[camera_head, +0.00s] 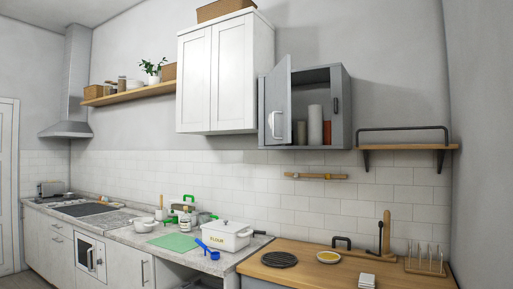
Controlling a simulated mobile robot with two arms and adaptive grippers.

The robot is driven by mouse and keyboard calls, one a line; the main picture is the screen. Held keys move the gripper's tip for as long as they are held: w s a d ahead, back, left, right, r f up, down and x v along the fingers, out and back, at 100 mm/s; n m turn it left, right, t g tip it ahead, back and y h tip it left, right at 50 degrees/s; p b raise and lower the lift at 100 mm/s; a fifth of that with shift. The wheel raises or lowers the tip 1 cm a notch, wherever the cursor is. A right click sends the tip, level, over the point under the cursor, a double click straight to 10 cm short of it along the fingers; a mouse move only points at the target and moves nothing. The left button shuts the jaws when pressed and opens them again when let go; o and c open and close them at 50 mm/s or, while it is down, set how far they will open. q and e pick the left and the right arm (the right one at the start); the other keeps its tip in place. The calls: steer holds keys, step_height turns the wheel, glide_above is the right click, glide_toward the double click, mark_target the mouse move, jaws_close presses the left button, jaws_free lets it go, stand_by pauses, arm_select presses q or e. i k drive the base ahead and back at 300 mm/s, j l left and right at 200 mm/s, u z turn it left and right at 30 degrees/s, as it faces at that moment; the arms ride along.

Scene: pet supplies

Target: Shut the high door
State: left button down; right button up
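A grey wall cabinet (346,106) hangs high on the wall, right of the middle. Its left door (279,98) stands open, swung out toward me. A pale handle (275,124) shows low on this door. Through the opening I see a tall grey container (315,126) and an orange-red one (327,132) on the cabinet floor. Neither of my grippers is in view.
Below runs a counter with a green mat (174,242), a white flour box (226,236) and a blue scoop (207,249). A wooden worktop (300,275) at the right holds a dark round trivet (280,260). A wooden shelf (407,148) hangs right of the grey cabinet.

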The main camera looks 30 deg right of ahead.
mark_target(277, 82)
steer(key=i+l+z, duration=0.1)
steer(key=i+z, duration=0.7)
steer(key=z, duration=0.15)
steer(key=i+j+z, duration=0.25)
steer(key=z, duration=0.2)
steer(key=i+j, duration=0.05)
steer(key=i, duration=0.05)
